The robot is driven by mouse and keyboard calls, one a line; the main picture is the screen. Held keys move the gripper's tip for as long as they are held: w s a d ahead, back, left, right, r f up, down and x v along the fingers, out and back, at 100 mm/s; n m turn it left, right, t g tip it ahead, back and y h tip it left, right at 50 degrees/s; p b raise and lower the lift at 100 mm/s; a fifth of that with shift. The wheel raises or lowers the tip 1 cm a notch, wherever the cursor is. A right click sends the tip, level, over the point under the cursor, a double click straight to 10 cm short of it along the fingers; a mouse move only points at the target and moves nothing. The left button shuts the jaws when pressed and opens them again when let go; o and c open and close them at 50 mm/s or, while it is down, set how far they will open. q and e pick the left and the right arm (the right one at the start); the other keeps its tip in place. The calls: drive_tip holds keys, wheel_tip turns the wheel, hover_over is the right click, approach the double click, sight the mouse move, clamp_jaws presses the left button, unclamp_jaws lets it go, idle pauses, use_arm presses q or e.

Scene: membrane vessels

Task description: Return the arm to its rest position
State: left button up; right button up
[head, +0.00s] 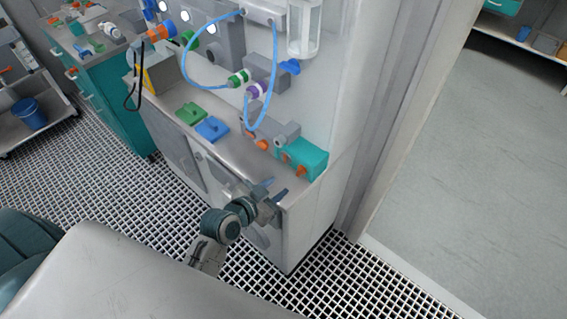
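My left gripper (274,188) is in front of the bench's lower right front, near the edge of its top. Its two dark fingers stand apart and nothing shows between them. My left arm (225,226) reaches up to it from the bottom of the picture. The membrane vessels (238,77) on the wall panel are short cylinders, one with green bands and one purple (258,89), joined by blue tubing. The gripper is well below and apart from them. My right gripper is not in view.
A grey bench (235,150) holds a green block (190,115), a blue block (212,129) and a teal box (303,158) close behind the gripper. A teal cabinet (115,105) and a cart with a blue bucket (30,113) are at left. Open grating floor (120,185) lies in front.

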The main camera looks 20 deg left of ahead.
use_arm(q)
drive_tip(key=s+a+f+n+g+y, duration=0.15)
drive_tip(key=s+a+g, duration=0.3)
drive_tip(key=s, duration=0.55)
drive_tip(key=s+a+f+n+g+y, duration=0.1)
drive_tip(key=s+a+n+g+y, duration=0.3)
drive_tip(key=s, duration=0.7)
wheel_tip(320, 180, down, 28)
drive_tip(key=w+a+g, duration=0.1)
drive_tip(key=a+g, duration=0.1)
drive_tip(key=s+a+f+g+b, duration=0.1)
drive_tip(key=s+f, duration=1.8)
drive_tip(key=f, duration=0.3)
drive_tip(key=shift+s+m+h, duration=0.2)
drive_tip(key=shift+m+h, duration=0.15)
drive_tip(key=shift+h, duration=0.1)
